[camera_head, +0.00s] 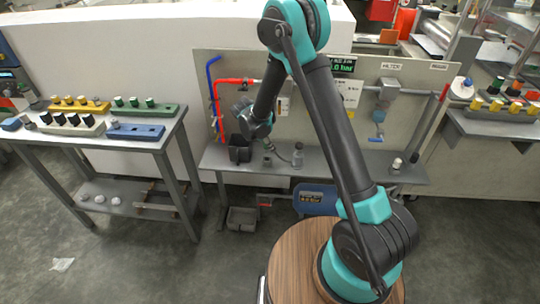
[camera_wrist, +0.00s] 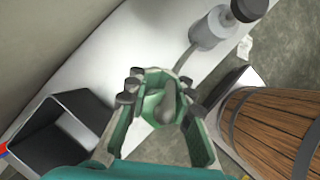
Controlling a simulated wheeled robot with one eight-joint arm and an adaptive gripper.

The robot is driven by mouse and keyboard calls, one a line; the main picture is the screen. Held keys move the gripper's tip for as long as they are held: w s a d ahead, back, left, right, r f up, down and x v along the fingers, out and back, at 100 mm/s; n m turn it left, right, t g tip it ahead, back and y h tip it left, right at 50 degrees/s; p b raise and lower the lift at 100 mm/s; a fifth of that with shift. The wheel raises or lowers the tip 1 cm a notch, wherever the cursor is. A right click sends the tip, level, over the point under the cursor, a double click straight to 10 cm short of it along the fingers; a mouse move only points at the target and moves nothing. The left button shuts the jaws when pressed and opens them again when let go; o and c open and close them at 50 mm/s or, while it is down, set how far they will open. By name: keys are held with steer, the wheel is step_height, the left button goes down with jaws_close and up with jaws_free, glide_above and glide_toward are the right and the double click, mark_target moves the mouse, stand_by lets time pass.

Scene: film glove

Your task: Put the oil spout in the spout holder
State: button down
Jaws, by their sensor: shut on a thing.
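My gripper (camera_wrist: 158,88) is above the grey bench, shut on a small grey-green rod-like piece (camera_wrist: 168,102), which I take to be the oil spout. The fingers hide much of it. In the head view my gripper (camera_head: 256,130) is small, and the held piece cannot be made out clearly. A dark open-topped box (camera_head: 239,154) stands on the bench just left of and below the gripper. It shows in the wrist view (camera_wrist: 62,128), apart from the fingers. I cannot tell which one is the spout holder.
A grey bottle-like object (camera_wrist: 208,28) with a dark cap is ahead of the gripper, apart from it. Red and blue pipes (camera_head: 216,100) run up the back panel. The bench right of the bottle is mostly clear.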

steer(key=shift+f, duration=2.6)
steer(key=shift+s+f, duration=0.1)
steer(key=shift+f, duration=0.15)
steer(key=c, duration=1.3)
jaws_free()
steer(key=shift+f, duration=0.15)
